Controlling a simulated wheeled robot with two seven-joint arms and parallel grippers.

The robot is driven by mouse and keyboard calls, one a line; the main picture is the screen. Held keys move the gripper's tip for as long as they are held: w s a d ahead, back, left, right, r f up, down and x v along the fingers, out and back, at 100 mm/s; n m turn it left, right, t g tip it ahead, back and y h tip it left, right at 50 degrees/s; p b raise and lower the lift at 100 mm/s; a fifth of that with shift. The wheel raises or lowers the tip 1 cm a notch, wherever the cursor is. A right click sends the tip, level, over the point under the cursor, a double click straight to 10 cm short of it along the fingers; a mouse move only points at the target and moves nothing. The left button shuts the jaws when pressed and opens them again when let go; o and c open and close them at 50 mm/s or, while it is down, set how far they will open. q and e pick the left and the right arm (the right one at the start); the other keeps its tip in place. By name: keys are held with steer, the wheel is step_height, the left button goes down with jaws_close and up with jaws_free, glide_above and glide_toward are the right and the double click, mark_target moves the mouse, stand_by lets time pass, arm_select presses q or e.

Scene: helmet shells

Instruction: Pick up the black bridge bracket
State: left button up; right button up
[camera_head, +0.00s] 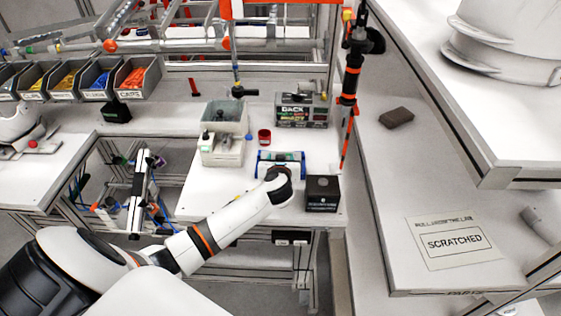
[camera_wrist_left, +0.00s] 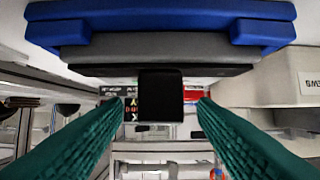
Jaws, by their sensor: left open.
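A small black block-like piece (camera_wrist_left: 160,95), which looks like the black bridge bracket, shows in the left wrist view. It appears between the green fingers of my left gripper (camera_wrist_left: 160,108), which are spread apart and do not touch it. A blue and grey holder-like thing (camera_wrist_left: 160,22) fills the top of that view. In the head view a blue-ended thing (camera_head: 295,158) lies just beyond my left wrist. My left arm reaches over the bench's front part there and hides the fingers. I cannot make out the bracket in the head view. My right gripper is not in view.
A black box (camera_head: 322,194) stands right of my left wrist. A labelled dark box (camera_head: 302,110), a small red cup (camera_head: 264,136) and a grey-white container (camera_head: 222,150) stand behind. A tool post (camera_head: 350,85) rises at the bench's right edge. The bench's left front is clear.

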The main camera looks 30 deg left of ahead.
arm_select(q)
steer(key=shift+c, duration=0.4)
steer(key=c, duration=1)
steer(key=shift+r, duration=0.1)
